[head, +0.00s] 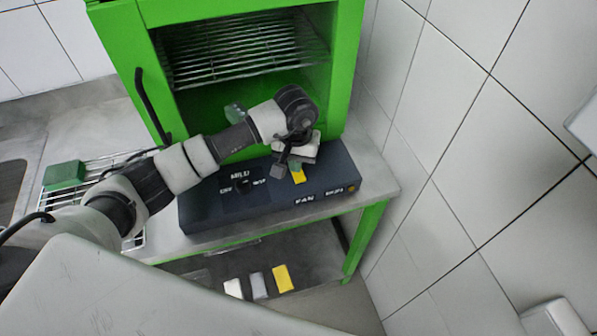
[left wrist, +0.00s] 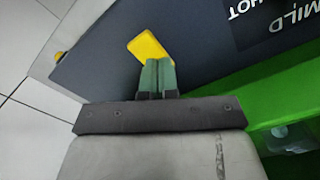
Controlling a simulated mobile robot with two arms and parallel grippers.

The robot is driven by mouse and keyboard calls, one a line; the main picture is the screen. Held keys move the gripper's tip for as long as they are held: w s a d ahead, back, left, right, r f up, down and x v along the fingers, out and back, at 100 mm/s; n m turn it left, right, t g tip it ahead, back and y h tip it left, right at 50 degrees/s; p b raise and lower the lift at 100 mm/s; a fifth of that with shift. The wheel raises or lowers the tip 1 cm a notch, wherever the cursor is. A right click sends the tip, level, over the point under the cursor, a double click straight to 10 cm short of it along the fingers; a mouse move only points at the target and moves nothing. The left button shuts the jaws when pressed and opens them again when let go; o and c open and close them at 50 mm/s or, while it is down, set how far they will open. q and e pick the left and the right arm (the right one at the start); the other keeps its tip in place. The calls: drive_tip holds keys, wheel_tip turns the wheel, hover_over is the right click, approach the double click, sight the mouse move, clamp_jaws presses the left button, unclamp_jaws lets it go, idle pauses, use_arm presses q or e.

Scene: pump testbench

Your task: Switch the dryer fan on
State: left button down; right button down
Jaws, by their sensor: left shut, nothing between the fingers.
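The dryer is a green cabinet (head: 350,70) with a dark control box (head: 210,215) in front of it. The box carries the lettering FAN (head: 304,199), and MILD and HOT on its left part. A yellow switch piece (head: 299,176) is on the box top, partly hidden by my gripper. It also shows in the left wrist view (left wrist: 148,47). My left gripper (head: 285,170) is over the box beside the yellow piece, fingers shut and empty. In the left wrist view its green fingertips (left wrist: 157,64) appear at the yellow piece's edge; contact cannot be told. My right gripper is not in view.
Wire racks (head: 240,50) are inside the open cabinet. A green block (head: 64,175) lies on a rack at left. White, grey and yellow pieces (head: 282,278) lie on the lower shelf. A small yellow knob (left wrist: 57,56) is at the box's end. A tiled wall (head: 450,150) stands right.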

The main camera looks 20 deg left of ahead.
use_arm(q)
drive_tip(key=shift+s+f, duration=0.1)
drive_tip(key=shift+r+p, duration=0.5)
drive_tip(key=shift+r, duration=0.35)
drive_tip(key=shift+r+p, duration=0.9)
drive_tip(key=shift+r, duration=1.7)
